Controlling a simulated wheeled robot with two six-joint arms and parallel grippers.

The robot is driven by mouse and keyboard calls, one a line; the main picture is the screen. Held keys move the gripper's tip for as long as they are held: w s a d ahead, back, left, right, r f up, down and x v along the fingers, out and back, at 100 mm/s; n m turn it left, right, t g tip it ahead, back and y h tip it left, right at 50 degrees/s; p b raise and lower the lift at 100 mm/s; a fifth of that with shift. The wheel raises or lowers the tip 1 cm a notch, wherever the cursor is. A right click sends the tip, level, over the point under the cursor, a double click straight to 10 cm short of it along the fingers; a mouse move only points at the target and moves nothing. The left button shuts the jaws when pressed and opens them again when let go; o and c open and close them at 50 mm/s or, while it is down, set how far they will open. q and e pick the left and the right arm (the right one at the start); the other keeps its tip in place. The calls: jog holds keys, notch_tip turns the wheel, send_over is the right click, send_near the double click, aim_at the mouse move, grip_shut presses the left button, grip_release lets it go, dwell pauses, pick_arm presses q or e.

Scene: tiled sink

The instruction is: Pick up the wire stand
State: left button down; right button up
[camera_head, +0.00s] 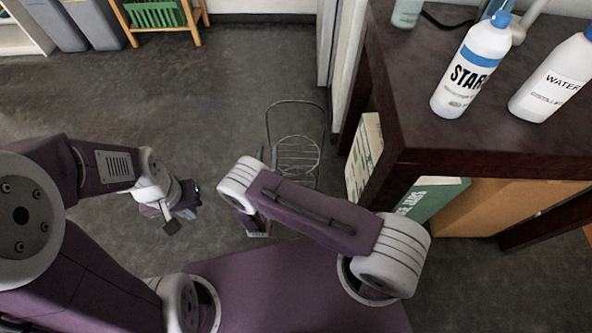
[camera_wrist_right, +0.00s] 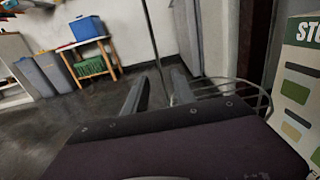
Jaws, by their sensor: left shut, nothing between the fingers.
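The wire stand (camera_head: 297,155) is a thin grey wire frame with a tall loop and a round lower rack. It stands on the floor left of the dark table; my right arm hides its lower part. In the right wrist view its curved rack (camera_wrist_right: 258,92) shows at the right, and a thin upright rod (camera_wrist_right: 152,40) appears between my right fingers. My right gripper (camera_wrist_right: 158,88) is open; I cannot tell whether the rod lies between the fingers or beyond them. My left gripper (camera_head: 178,217) is shut and empty, well left of the stand.
A dark table (camera_head: 420,150) with white bottles (camera_head: 470,70) stands at the right. A white box (camera_head: 364,158), a green box (camera_head: 432,198) and a cardboard box (camera_head: 505,207) are below it. Grey bins and a small wooden stand are at the back left. The floor between is clear.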

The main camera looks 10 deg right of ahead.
aim_at(270, 144)
jog(key=b+x, duration=0.2)
jog(key=x, duration=0.2)
jog(key=shift+w+d+f, duration=0.15)
jog(key=shift+w, duration=0.15)
grip_shut()
dwell(1.1)
